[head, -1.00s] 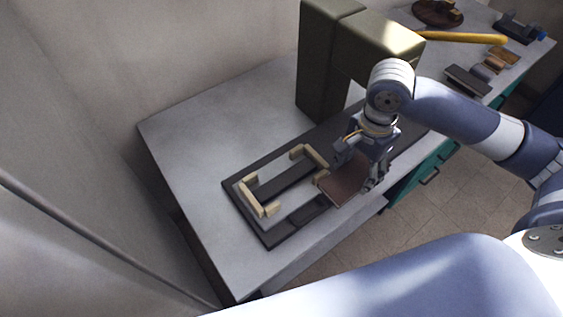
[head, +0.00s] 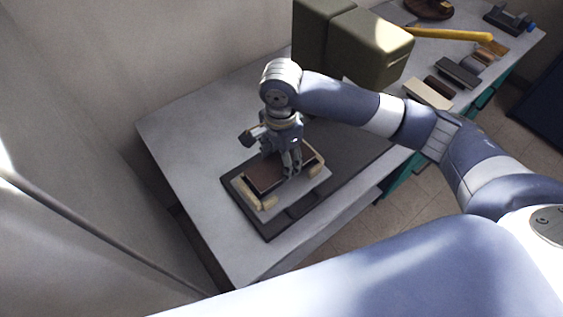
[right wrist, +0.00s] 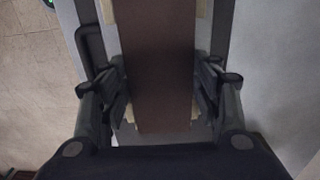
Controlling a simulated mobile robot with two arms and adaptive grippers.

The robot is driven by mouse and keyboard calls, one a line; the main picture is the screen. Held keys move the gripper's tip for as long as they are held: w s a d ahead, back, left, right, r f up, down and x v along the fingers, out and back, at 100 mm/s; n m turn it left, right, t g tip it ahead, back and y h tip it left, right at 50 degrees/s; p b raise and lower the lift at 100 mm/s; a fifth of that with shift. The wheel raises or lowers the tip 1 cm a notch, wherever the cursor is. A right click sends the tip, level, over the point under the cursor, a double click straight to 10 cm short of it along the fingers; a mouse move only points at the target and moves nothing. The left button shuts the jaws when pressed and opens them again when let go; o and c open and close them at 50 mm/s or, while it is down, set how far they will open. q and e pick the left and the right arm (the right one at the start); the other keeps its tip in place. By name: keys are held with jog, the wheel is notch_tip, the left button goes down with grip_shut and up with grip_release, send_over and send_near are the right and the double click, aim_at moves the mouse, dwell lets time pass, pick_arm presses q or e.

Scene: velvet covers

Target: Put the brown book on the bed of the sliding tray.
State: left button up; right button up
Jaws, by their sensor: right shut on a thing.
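The brown book (head: 264,174) lies flat between the pale wooden corner guides of the sliding tray (head: 312,187). My right gripper (head: 291,173) is over the tray, pointing down, with its fingers shut on the book's long sides. In the right wrist view the book (right wrist: 158,72) runs lengthwise between the two fingers of the right gripper (right wrist: 160,78), and pale guide parts show at its ends. I cannot tell whether the book's underside touches the tray bed. My left gripper is not in view.
The tray sits on a dark base (head: 352,158) running towards an olive press-like block (head: 370,45). Beyond it are a cream block (head: 428,93), a grey block (head: 457,73) and a yellow-handled tool (head: 450,34). The bench's left part (head: 185,150) is clear.

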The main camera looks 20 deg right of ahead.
aim_at(282, 166)
jog(key=shift+d+f, duration=0.1)
jog(key=shift+f, duration=1.3)
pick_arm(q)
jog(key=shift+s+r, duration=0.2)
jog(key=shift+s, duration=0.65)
pick_arm(e)
jog(key=o, duration=1.3)
jog(key=shift+f, duration=0.1)
jog(key=shift+c, duration=0.2)
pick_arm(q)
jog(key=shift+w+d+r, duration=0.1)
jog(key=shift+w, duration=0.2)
pick_arm(e)
jog(key=shift+s, duration=0.1)
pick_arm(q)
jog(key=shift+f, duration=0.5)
pick_arm(e)
notch_tip(282, 166, up, 12)
